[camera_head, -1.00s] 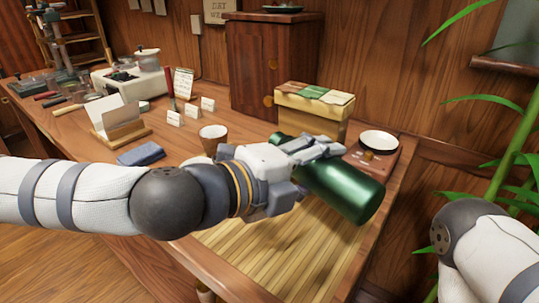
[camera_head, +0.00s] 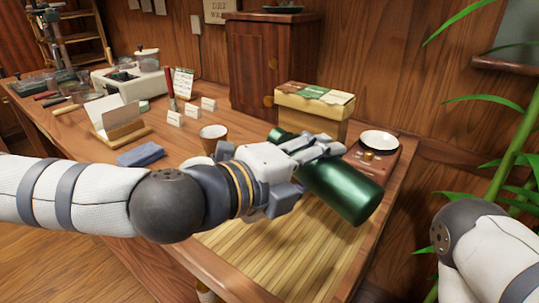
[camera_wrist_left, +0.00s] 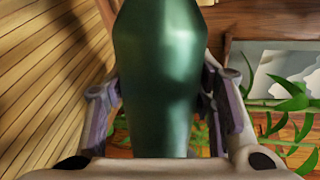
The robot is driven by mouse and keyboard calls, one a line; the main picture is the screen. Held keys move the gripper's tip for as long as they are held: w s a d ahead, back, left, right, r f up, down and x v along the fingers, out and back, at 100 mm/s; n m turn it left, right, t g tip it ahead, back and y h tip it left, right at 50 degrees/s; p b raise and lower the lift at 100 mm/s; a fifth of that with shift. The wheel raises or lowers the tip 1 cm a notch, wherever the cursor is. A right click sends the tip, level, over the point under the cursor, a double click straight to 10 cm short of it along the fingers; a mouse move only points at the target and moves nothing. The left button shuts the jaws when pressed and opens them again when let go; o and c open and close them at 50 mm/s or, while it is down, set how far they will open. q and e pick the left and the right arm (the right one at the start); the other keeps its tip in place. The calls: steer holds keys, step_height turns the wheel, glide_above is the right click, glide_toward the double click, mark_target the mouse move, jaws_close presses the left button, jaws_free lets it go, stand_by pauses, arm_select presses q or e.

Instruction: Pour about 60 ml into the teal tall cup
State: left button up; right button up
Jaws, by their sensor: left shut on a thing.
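My left gripper (camera_head: 312,150) is shut on a dark green, glossy bottle (camera_head: 345,190). It holds the bottle tilted above the slatted bamboo mat (camera_head: 255,240), with one end low at the right and the other high at the left behind my fingers. In the left wrist view, the bottle (camera_wrist_left: 162,80) fills the middle between my two fingers. I cannot make out its mouth or any liquid stream. I see no teal tall cup; my arm and the bottle hide part of the mat. A brown cup (camera_head: 213,138) stands behind my left wrist. My right gripper is out of view.
A tan box (camera_head: 312,110) with green-and-cream packets on top stands behind the bottle. A white dish (camera_head: 379,139) sits to its right on a brown stand. A folded blue cloth (camera_head: 140,154), small white cards and a wooden cabinet (camera_head: 262,70) are farther left and back.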

arm_select(q)
steer(key=f, duration=0.1)
steer(key=f+m, duration=0.2)
steer(key=shift+s+d+f+t+b, duration=0.2)
steer(key=shift+s+d+t+b, duration=0.1)
steer(key=shift+s+b, duration=0.1)
step_height(320, 180, up, 2)
steer(key=shift+w+r+m+t+y+p, duration=0.15)
steer(key=shift+m+t+y+p, duration=0.2)
steer(key=shift+m+p, duration=0.3)
steer(key=shift+a, duration=0.15)
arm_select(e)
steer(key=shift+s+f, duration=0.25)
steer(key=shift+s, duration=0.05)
